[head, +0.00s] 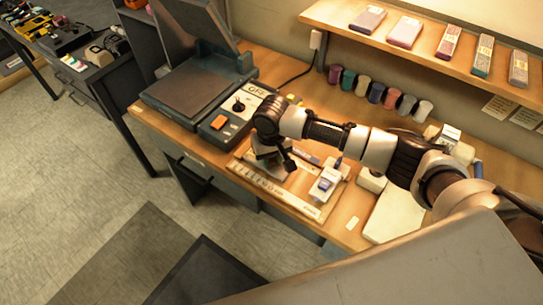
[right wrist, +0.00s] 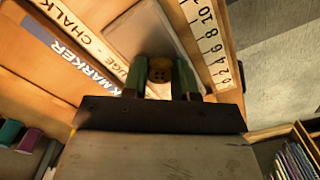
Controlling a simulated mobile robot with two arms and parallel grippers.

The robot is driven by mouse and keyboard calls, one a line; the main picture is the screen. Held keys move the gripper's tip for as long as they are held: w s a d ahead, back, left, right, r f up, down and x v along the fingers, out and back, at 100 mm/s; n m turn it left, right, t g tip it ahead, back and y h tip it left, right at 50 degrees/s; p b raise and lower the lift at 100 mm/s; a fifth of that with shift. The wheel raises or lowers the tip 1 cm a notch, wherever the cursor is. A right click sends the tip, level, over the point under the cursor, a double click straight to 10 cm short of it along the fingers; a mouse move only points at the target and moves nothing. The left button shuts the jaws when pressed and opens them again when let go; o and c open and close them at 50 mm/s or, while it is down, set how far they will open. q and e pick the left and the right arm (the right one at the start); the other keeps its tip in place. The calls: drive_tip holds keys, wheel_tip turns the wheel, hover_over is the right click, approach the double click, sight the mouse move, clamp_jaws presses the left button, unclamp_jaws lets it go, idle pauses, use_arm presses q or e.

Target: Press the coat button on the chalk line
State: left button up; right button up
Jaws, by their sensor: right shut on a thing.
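My right gripper (head: 272,168) reaches down over a marked board (head: 313,211) on the wooden bench. In the right wrist view its two dark green fingers (right wrist: 160,82) are shut on a round yellow-brown coat button (right wrist: 160,72) with small holes. The button is over a plain grey-beige panel (right wrist: 143,40) between a number scale (right wrist: 207,35) and a strip lettered with CHALK (right wrist: 82,28). I cannot tell whether the button touches the panel. I cannot make out a drawn chalk line. My left gripper is not in view.
A grey press (head: 195,85) with an OFF panel and orange button (head: 218,122) stands left. Coloured spools (head: 376,92) line the wall under a shelf (head: 430,50) of boxes. A pale pad (head: 392,215) lies right.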

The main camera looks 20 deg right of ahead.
sight(271, 160)
drive_tip(key=o, duration=0.9)
drive_tip(key=shift+o, duration=0.2)
wheel_tip(271, 160, up, 11)
drive_tip(key=shift+f, duration=0.15)
